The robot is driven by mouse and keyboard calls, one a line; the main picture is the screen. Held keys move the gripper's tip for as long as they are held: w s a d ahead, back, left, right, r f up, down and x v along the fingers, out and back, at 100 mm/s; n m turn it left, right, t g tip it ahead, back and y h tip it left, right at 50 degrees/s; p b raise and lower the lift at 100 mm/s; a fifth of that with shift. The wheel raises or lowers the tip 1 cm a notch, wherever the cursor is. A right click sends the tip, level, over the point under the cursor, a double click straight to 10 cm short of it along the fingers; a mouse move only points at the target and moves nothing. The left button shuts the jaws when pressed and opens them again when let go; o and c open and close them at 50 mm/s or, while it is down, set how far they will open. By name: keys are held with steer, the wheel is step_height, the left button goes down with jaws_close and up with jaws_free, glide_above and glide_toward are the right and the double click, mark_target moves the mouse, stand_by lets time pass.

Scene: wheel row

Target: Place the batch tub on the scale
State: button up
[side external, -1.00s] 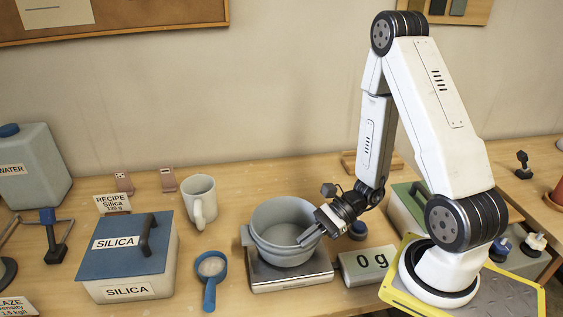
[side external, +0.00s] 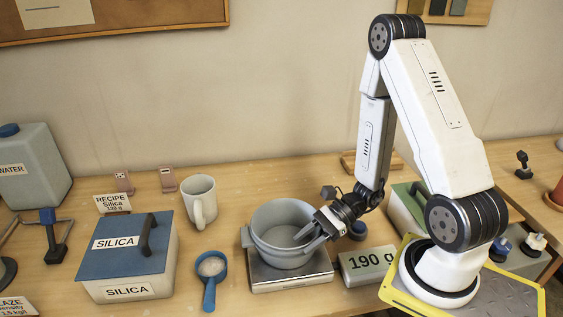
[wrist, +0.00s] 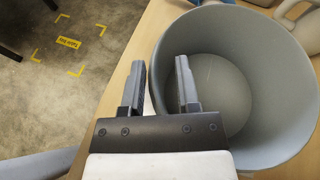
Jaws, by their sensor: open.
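The grey batch tub (side external: 283,257) stands upright on the scale (side external: 291,283), a low silver platform on the bench. The scale's display (side external: 368,263) reads 190 g. My gripper (side external: 311,236) is open at the tub's right rim. In the wrist view my gripper (wrist: 160,85) has its fingers apart, one outside and one inside the wall of the tub (wrist: 270,70). The inside of the tub looks empty.
A blue scoop (side external: 209,288) of pale powder lies left of the scale. A blue-lidded silica bin (side external: 105,275) and a cup (side external: 199,202) stand farther left. A green-topped box (side external: 402,198) is behind my base.

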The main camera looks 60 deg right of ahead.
steer(key=shift+r, duration=0.2)
steer(key=shift+s+d+r, duration=0.15)
steer(key=shift+d+r, duration=0.05)
steer(key=shift+d, duration=0.3)
steer(key=v, duration=1.1)
steer(key=shift+a, duration=0.15)
steer(key=w+a+r+n+g+h, duration=0.1)
steer(key=w+a+n+h, duration=0.2)
steer(key=n+h, duration=0.3)
steer(key=w+a+r+n+g+h, duration=0.2)
steer(key=w+a+n+h, duration=0.2)
steer(key=n, duration=1.1)
steer(key=shift+a+h, duration=1.1)
steer(key=shift+a, duration=0.05)
